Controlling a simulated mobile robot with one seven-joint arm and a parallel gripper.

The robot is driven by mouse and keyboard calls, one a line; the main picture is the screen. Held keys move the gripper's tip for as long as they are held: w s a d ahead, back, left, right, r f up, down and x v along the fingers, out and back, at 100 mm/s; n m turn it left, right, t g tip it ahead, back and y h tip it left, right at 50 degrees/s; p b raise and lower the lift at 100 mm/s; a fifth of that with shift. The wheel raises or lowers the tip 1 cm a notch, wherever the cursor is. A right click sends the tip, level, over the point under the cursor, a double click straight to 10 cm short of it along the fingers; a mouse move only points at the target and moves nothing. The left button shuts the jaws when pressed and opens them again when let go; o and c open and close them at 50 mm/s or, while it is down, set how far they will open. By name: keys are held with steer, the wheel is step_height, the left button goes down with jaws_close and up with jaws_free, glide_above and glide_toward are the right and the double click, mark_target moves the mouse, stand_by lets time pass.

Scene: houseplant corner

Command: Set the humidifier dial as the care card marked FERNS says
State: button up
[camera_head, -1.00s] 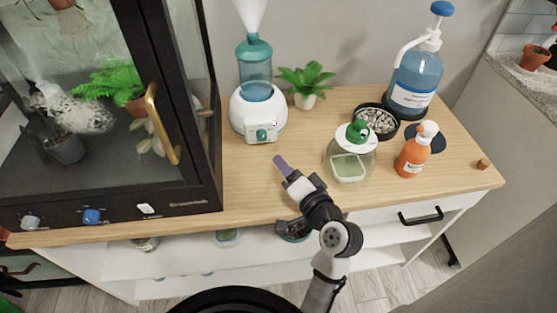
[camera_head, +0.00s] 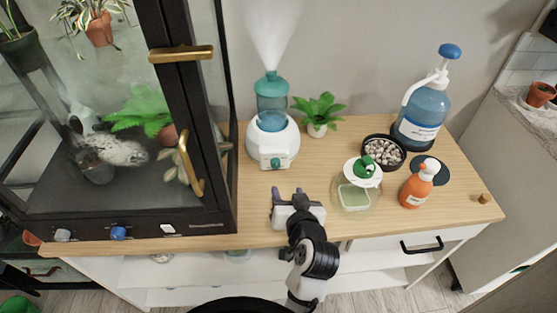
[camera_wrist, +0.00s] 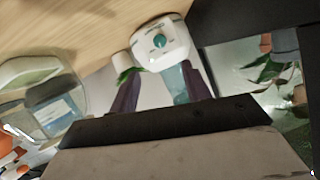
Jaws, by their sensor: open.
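The humidifier (camera_head: 272,136) stands upright on the wooden cabinet top, with a white base, a teal tank and mist rising from it. Its teal dial (camera_head: 275,163) is on the front of the base. The wrist view also shows the dial (camera_wrist: 159,41) on its white panel; its small markings cannot be read. My gripper (camera_head: 287,192) is open and empty, in front of the humidifier and apart from the dial. Its two purple fingers also show in the wrist view (camera_wrist: 160,92). I see no card that I can read as FERNS.
A glass plant cabinet (camera_head: 222,170) with brass handles stands close on the left. A small potted plant (camera_head: 318,112) is right of the humidifier. A glass jar (camera_head: 356,196), an orange bottle (camera_head: 415,187), a pebble bowl (camera_head: 384,151) and a blue pump bottle (camera_head: 421,115) stand further right.

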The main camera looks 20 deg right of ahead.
mark_target(276, 166)
steer(key=b+x, duration=0.3)
steer(key=b, duration=0.2)
steer(key=shift+w+f+b, duration=0.1)
steer(key=shift+f+b, duration=0.2)
steer(key=shift+b, duration=0.05)
steer(key=x, duration=0.3)
steer(key=p+x, duration=0.1)
steer(key=x, duration=0.5)
steer(key=shift+w+d+r, duration=0.1)
steer(key=shift+w+r, duration=0.1)
steer(key=shift+r, duration=0.15)
steer(key=shift+w+f, duration=0.3)
steer(key=shift+w, duration=0.25)
steer(key=c, duration=1)
steer(key=shift+d, duration=0.1)
